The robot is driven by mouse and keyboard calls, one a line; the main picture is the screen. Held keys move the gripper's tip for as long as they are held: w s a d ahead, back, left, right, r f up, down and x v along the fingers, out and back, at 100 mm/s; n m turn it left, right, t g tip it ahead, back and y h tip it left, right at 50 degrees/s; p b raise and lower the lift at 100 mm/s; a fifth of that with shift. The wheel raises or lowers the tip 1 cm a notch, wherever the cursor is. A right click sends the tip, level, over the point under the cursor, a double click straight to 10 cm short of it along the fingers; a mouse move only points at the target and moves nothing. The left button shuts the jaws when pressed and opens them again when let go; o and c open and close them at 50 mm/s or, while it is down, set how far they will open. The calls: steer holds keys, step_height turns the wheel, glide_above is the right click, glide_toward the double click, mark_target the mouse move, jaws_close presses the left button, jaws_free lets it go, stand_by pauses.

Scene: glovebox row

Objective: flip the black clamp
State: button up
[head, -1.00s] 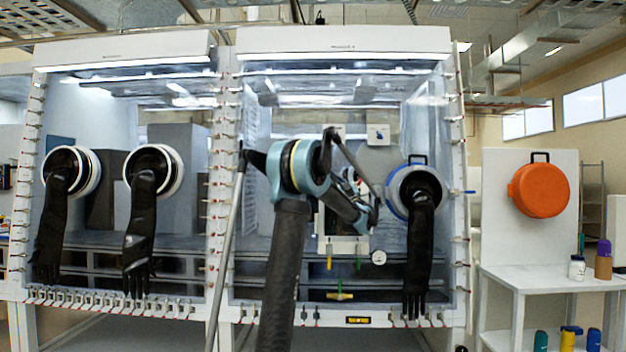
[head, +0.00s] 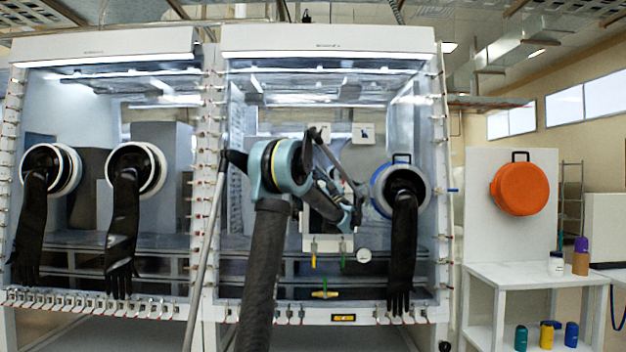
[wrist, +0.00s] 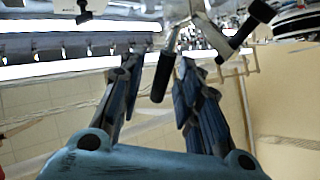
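My gripper (wrist: 155,85) is open in the wrist view, with its dark blue fingers spread to either side. A black handle (wrist: 162,78) on a silvery metal stem shows between the fingertips, with gaps on both sides, so it does not look gripped. A second black, hammer-shaped handle (wrist: 246,27) is at the upper right, outside the fingers. I cannot tell for certain which of these is the black clamp. In the head view my gripper (head: 352,207) is in front of the right glovebox window, partly hidden by my arm; the clamp cannot be picked out there.
The right glovebox has a blue-ringed port with a black glove (head: 404,230) hanging right of my gripper. A panel with a gauge (head: 363,256) and coloured valve handles is behind my arm. Clamps line the frame (head: 438,200). A white shelf (head: 530,275) and orange lid (head: 520,189) are at right.

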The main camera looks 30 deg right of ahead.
steer(key=v, duration=1.2)
